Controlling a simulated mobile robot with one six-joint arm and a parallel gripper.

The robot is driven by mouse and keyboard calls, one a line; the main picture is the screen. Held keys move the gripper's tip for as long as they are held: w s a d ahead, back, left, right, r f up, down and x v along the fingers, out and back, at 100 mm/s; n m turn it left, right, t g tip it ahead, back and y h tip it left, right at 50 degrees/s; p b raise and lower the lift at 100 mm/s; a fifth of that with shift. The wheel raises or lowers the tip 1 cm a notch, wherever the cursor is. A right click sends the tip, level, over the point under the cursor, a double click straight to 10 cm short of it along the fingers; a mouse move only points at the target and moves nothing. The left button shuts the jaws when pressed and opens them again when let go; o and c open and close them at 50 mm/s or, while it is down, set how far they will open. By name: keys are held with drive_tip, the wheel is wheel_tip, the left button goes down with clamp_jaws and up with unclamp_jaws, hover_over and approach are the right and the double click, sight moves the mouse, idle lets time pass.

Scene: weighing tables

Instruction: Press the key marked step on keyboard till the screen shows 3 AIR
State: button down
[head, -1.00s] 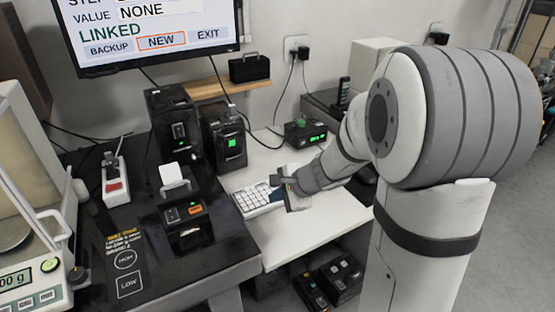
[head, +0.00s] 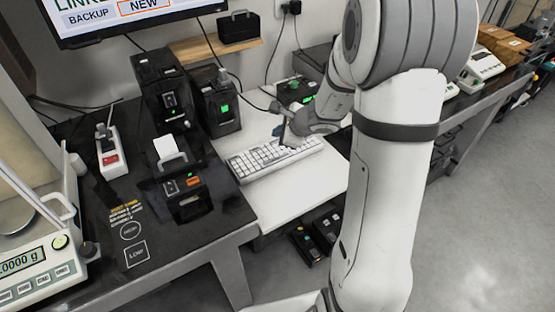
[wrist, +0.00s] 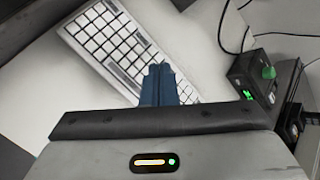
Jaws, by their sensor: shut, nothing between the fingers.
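The white keyboard (head: 270,158) lies on the white table part below the screen, and it also shows in the wrist view (wrist: 112,45). Its key markings are too small to read. My gripper (head: 284,132) is over the right part of the keyboard. In the wrist view its blue fingers (wrist: 160,75) are together and empty, over the keyboard's near end; I cannot tell whether they touch a key.
A black box with a green knob (wrist: 266,74) stands right of the keyboard. Black devices (head: 165,100) and a label printer (head: 180,180) stand to its left. A balance (head: 40,262) is at far left. The white table (head: 300,190) is clear in front of the keyboard.

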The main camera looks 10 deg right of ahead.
drive_tip(key=b, duration=0.5)
hover_over(276, 160)
drive_tip(key=f, duration=0.4)
drive_tip(key=d+f, duration=0.1)
drive_tip(key=f, duration=0.2)
drive_tip(key=shift+s+f, duration=0.1)
drive_tip(key=shift+s, duration=0.25)
drive_tip(key=shift+f+b, duration=0.45)
drive_tip(key=shift+b, duration=0.3)
drive_tip(key=shift+f, duration=0.2)
drive_tip(key=shift+f+b, duration=0.25)
drive_tip(key=shift+b, duration=0.4)
drive_tip(key=shift+f+b, duration=0.3)
drive_tip(key=shift+b, duration=0.15)
idle(0.6)
drive_tip(key=shift+r, duration=0.1)
drive_tip(key=shift+r+p, duration=0.55)
drive_tip(key=shift+r, duration=0.15)
